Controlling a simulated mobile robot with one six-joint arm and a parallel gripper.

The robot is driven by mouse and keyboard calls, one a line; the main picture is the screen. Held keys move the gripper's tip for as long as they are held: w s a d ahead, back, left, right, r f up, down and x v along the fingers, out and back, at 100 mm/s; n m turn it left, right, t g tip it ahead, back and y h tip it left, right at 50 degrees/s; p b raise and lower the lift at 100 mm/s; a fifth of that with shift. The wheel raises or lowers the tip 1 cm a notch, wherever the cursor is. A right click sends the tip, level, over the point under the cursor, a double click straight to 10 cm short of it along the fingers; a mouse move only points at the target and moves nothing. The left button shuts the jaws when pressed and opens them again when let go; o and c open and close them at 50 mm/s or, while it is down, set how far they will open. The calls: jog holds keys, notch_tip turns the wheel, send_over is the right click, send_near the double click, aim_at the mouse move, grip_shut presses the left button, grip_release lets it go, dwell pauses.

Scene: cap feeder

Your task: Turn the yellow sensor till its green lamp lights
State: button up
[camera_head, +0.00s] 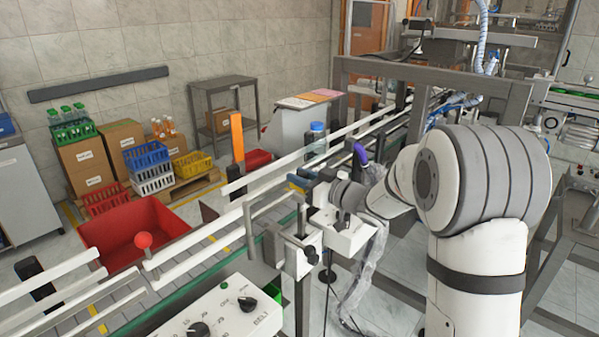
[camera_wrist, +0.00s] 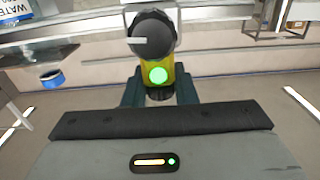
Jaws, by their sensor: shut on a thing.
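The yellow sensor (camera_wrist: 172,88) is in the middle of the wrist view, with a dark round knob-like part (camera_wrist: 152,35) above it. A round green lamp (camera_wrist: 158,75) on its face glows bright green. My gripper (camera_wrist: 159,92) has its dark teal fingers on both sides of the sensor and is shut on it. In the head view my gripper (camera_head: 304,180) reaches the conveyor's near rail from the right. The sensor is mostly hidden there by the fingers and wrist.
A bottle with a blue cap (camera_head: 317,133) stands on the conveyor (camera_head: 195,285) just beyond my gripper. A control panel with black knobs (camera_head: 215,318) is at the front.

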jog(key=shift+w+r+n+g+y+p, duration=0.15)
jog(key=shift+r+n+g+y+p, duration=0.1)
jog(key=shift+n+g+y+p, duration=0.5)
jog(key=shift+f+n+g+y, duration=0.2)
jog(key=shift+n+g, duration=0.25)
jog(key=shift+g, duration=0.4)
jog(key=o, duration=1)
jog(key=shift+c, duration=0.2)
jog(key=b+v, duration=0.1)
jog(key=v, duration=0.7)
jog(key=shift+a, duration=0.1)
